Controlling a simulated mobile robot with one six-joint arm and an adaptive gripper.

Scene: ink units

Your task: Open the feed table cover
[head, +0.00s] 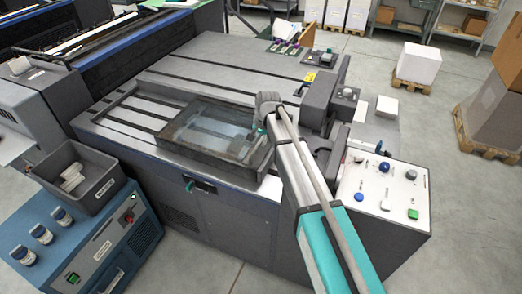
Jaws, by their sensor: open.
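The feed table cover (168,141) is a dark-framed panel with a clear window, lying flat and closed-looking on top of the grey machine. My arm reaches in from the lower right, and its end, my gripper (259,122), is at the cover's right side. A teal-tipped latch or handle (189,185) is on the machine's front face below the cover.
A control panel (385,185) with buttons and knobs is right of my arm. A grey bin (88,172) and blue cabinet (125,235) with several jars stand at front left. Pallets with boxes (418,63) stand at back right. Floor between is clear.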

